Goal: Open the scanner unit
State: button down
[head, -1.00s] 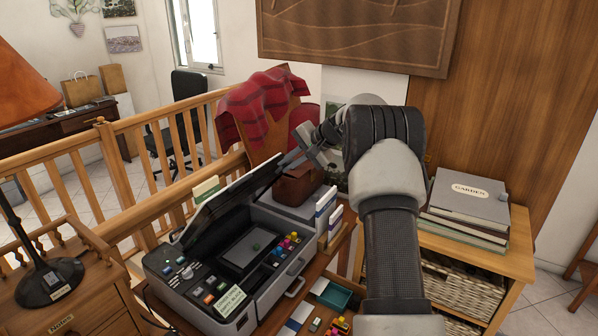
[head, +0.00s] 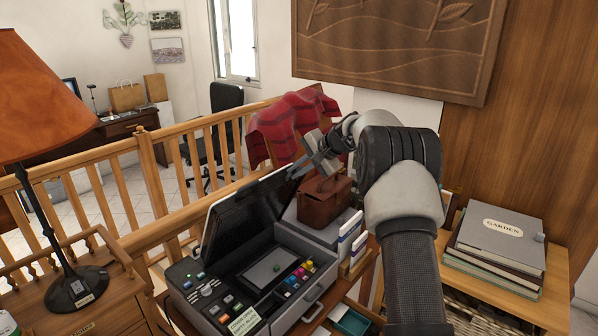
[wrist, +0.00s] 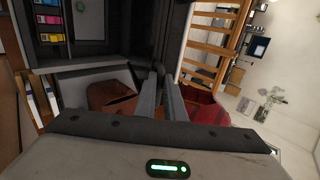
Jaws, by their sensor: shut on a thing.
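The scanner unit (head: 222,297) is a grey-and-black printer-like machine on a wooden stand, with coloured buttons along its front and side. Its lid (head: 246,218) is raised and tilted steeply, its dark underside showing above the glass bed (head: 266,270). My gripper (head: 294,174) is at the lid's upper right corner, shut on the lid's edge. In the wrist view my gripper's two fingers (wrist: 164,82) close around a small dark part at the lid's edge. The exact contact is small and partly hidden by the fingers.
A brown leather bag (head: 325,200) stands right behind the scanner, near a chair with a red plaid blanket (head: 290,122). A wooden railing (head: 155,175) runs behind. A lamp (head: 70,285) stands left; stacked albums (head: 500,235) lie right.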

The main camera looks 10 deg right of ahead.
jog(key=shift+a, duration=0.1)
jog(key=c, duration=1.9)
grip_release()
jog(key=shift+o, duration=0.2)
jog(key=shift+s+d+r, duration=0.3)
jog(key=shift+d+r, duration=0.05)
jog(key=shift+r, duration=0.05)
jog(key=b+v, duration=0.2)
jog(key=v, duration=1.4)
jog(key=shift+s+r, duration=0.1)
